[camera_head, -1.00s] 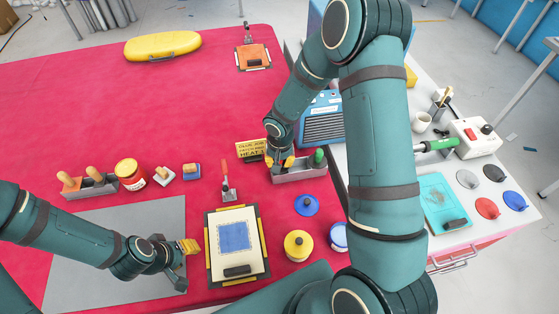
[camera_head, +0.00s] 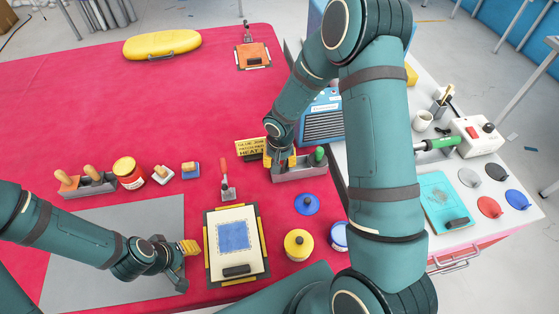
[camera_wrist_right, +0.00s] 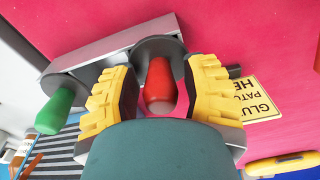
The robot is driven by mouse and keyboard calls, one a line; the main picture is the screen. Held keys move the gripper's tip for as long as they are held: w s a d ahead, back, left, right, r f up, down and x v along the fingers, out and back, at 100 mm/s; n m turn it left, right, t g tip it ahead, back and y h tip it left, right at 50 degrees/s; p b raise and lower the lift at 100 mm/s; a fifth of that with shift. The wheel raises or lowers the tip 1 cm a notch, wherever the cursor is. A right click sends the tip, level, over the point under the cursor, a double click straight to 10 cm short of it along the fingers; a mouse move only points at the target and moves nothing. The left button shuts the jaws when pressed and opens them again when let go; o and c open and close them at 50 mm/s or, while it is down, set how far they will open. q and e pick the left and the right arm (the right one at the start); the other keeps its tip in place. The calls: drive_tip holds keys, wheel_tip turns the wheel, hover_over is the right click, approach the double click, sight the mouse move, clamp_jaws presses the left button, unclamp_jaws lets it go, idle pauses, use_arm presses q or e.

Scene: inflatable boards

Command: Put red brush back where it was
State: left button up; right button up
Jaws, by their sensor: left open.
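The red brush (camera_wrist_right: 161,88) stands in a slot of the grey holder (camera_wrist_right: 110,45), its handle toward the camera. My right gripper (camera_wrist_right: 165,85) has its yellow fingers on both sides of the red handle, with narrow gaps showing, so it looks open. In the head view the right gripper (camera_head: 281,161) is at the left part of the holder (camera_head: 300,174) and hides the red brush. The green-handled brush (camera_head: 320,156) stands in the holder's other end; it also shows in the right wrist view (camera_wrist_right: 54,112). My left gripper (camera_head: 184,264) is open and empty over the grey mat.
A yellow sign (camera_head: 249,148) stands just left of the holder. A red-handled tool (camera_head: 226,180), a framed board with a blue patch (camera_head: 233,236), a blue lid (camera_head: 306,204) and a yellow tin (camera_head: 298,245) are nearby. The red table's far middle is clear.

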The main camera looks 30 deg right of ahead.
use_arm(q)
drive_tip(key=shift+r+p, duration=0.5)
drive_tip(key=shift+r, duration=0.05)
use_arm(e)
drive_tip(key=shift+r, duration=0.4)
use_arm(q)
drive_tip(key=shift+r+p, duration=0.6)
drive_tip(key=shift+r, duration=0.15)
use_arm(e)
drive_tip(key=r, duration=0.8)
drive_tip(key=s+r, duration=0.1)
drive_tip(key=r, duration=0.2)
drive_tip(key=shift+a+r, duration=0.2)
drive_tip(key=shift+r, duration=0.2)
drive_tip(key=s+a+f+n+y, duration=0.1)
drive_tip(key=s+a+f, duration=0.3)
drive_tip(key=s+a+f+n+y, duration=0.1)
drive_tip(key=s+a+f+y, duration=0.1)
drive_tip(key=s+a+f, duration=0.2)
drive_tip(key=s+a+f+t+y, duration=0.1)
drive_tip(key=s+a+f, duration=0.3)
drive_tip(key=a+f, duration=0.1)
drive_tip(key=shift+s+a+f+n, duration=0.15)
drive_tip(key=shift+f+n, duration=0.25)
drive_tip(key=shift+f, duration=0.15)
drive_tip(key=shift+s+f, duration=0.2)
drive_tip(key=shift+s, duration=0.15)
drive_tip(key=shift+w, duration=0.1)
